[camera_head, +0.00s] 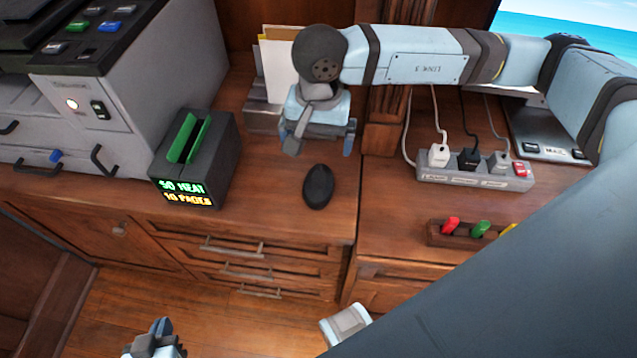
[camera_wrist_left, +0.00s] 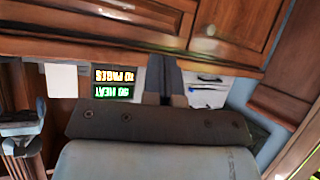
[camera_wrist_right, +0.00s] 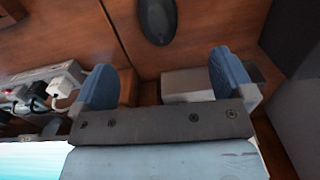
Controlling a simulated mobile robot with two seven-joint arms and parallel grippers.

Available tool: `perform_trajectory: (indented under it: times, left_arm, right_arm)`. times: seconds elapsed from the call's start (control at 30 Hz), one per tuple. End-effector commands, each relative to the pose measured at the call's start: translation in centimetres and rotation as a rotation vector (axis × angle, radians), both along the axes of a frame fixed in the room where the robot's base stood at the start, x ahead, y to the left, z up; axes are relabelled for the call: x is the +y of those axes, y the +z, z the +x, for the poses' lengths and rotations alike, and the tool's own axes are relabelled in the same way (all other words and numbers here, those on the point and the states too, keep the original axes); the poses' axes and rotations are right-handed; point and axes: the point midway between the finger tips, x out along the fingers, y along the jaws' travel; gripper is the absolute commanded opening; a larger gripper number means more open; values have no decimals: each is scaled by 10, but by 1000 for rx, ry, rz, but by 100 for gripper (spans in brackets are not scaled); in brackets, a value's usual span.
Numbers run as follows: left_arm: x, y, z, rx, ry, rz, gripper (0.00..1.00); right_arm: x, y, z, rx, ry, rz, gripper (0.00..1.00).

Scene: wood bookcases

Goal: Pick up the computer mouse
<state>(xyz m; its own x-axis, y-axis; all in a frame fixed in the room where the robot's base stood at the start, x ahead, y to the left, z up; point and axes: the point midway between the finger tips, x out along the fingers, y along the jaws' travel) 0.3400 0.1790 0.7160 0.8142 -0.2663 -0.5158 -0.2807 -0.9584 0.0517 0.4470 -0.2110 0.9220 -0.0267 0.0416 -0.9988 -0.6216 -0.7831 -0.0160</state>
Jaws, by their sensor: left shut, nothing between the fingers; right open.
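The black computer mouse (camera_head: 318,187) lies on the wooden desktop near its front edge. It also shows at the top of the right wrist view (camera_wrist_right: 158,20). My right gripper (camera_head: 322,138) is open and empty, on the far side of the mouse and apart from it. In the right wrist view its two blue fingers (camera_wrist_right: 163,82) are spread wide, with the mouse beyond them. My left gripper (camera_head: 153,338) is low at the bottom left, in front of the drawers and well away from the mouse. In the left wrist view its fingers (camera_wrist_left: 165,90) are together, with nothing between them.
A dark box with a lit display (camera_head: 193,160) and a large grey machine (camera_head: 110,95) stand left of the mouse. A file holder (camera_head: 278,75) is behind my right gripper. A power strip (camera_head: 476,173) and a pen block (camera_head: 462,235) lie to the right. Desktop around the mouse is clear.

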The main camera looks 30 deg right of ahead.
Motion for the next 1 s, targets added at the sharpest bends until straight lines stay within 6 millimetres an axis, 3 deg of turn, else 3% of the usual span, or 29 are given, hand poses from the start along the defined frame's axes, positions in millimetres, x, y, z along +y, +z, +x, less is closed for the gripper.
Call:
perform_trajectory:
  times: [0.17,0.5,0.77,1.0]
  left_arm:
    - [0,0,1,-6,0,-3,0]
    - [-1,-4,1,-10,-3,-9,0]
    - [-2,-3,2,-14,-4,-10,0]
    - [-2,-4,2,-18,-3,-14,0]
  right_arm:
    - [-10,-16,4,-26,13,-48,100]
    - [-9,-76,4,-24,12,-44,100]
    - [-7,-91,3,-25,12,-42,100]
    - [-4,-126,-1,-23,11,-42,100]
